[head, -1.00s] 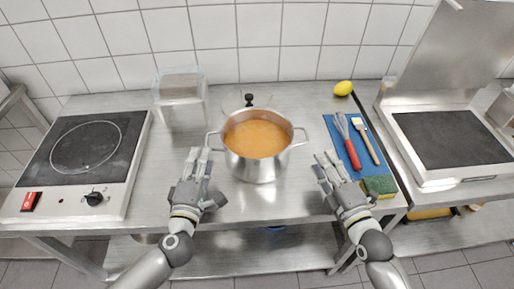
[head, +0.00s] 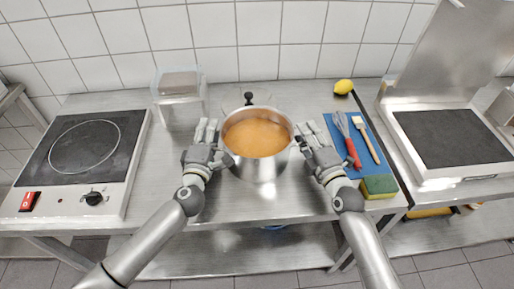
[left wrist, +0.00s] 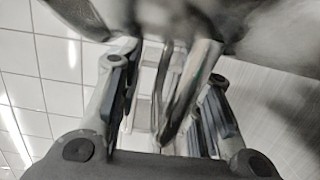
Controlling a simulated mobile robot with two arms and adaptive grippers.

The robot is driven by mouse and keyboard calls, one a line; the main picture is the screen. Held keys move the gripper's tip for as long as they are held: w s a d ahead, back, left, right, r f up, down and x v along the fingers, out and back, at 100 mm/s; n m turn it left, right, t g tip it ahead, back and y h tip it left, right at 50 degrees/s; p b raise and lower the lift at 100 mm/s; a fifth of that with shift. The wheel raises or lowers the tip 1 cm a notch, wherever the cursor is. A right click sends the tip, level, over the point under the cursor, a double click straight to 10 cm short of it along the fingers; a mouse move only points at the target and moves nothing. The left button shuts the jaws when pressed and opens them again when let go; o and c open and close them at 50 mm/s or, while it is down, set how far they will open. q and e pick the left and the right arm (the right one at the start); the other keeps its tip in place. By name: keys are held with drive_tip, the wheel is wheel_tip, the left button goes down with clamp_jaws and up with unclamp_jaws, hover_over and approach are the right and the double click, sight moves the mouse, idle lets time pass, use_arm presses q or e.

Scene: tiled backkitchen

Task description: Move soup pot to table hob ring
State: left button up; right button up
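The steel soup pot (head: 257,168), full of orange soup, stands upright on the steel table in the middle of the head view. The table hob (head: 70,180) is at the left, and its ring (head: 84,147) is bare. My left gripper (head: 206,130) is open at the pot's left handle. In the left wrist view its fingers (left wrist: 165,100) stand apart with a shiny metal bar, seemingly the handle, between them. My right gripper (head: 307,134) is open at the pot's right handle. The grippers mostly hide both handles, so contact cannot be told.
A clear container (head: 180,105) stands behind, between hob and pot. A black-knobbed lid (head: 249,99) is behind the pot. The table between hob and pot is clear.

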use_arm(q)
clamp_jaws()
use_arm(e)
clamp_jaws()
use_arm(q)
drive_tip(key=shift+r, duration=0.25)
use_arm(e)
drive_tip(key=shift+r, duration=0.1)
